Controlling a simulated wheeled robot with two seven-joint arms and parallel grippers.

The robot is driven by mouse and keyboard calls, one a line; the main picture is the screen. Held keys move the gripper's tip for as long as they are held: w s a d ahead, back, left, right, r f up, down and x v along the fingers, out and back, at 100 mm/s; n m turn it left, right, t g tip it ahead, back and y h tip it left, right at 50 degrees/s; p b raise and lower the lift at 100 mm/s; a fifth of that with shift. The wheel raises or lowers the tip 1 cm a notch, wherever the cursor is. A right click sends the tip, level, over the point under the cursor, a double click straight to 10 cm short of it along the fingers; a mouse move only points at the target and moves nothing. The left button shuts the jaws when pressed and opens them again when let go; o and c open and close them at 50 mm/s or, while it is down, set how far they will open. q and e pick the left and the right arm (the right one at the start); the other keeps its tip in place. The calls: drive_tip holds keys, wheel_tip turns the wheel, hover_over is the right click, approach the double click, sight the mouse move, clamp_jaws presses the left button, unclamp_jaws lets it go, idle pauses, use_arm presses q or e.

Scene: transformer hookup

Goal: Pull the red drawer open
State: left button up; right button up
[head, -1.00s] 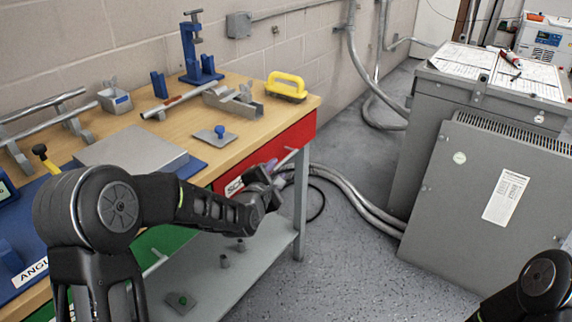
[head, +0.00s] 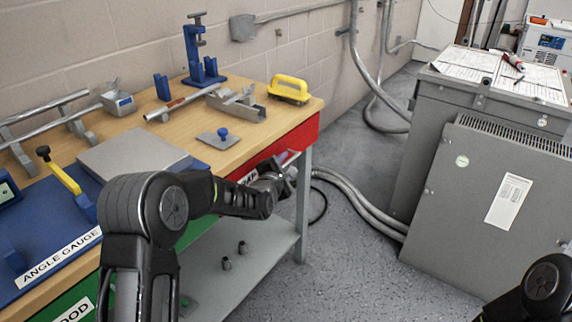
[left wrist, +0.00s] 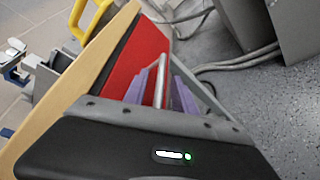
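The red drawer (head: 303,139) sits under the right end of the wooden workbench top, and its front looks flush with the bench. My left gripper (head: 286,165) is at the drawer front, with part of the drawer and its label hidden behind my arm. In the left wrist view the red front (left wrist: 148,52) shows beyond the fingers. The metal bar handle (left wrist: 161,78) runs between the two purple fingers of my left gripper (left wrist: 160,92), which stand apart on either side with gaps. My right gripper is out of view; only part of that arm shows at the lower right.
The workbench (head: 255,130) carries a yellow-handled tool (head: 289,89), a blue vise (head: 200,55) and metal parts. A grey lower shelf (head: 262,255) lies below. Grey conduits (head: 360,200) run across the floor to a grey transformer cabinet (head: 490,190).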

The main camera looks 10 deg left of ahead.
use_arm(q)
clamp_jaws()
idle(0.4)
idle(1.1)
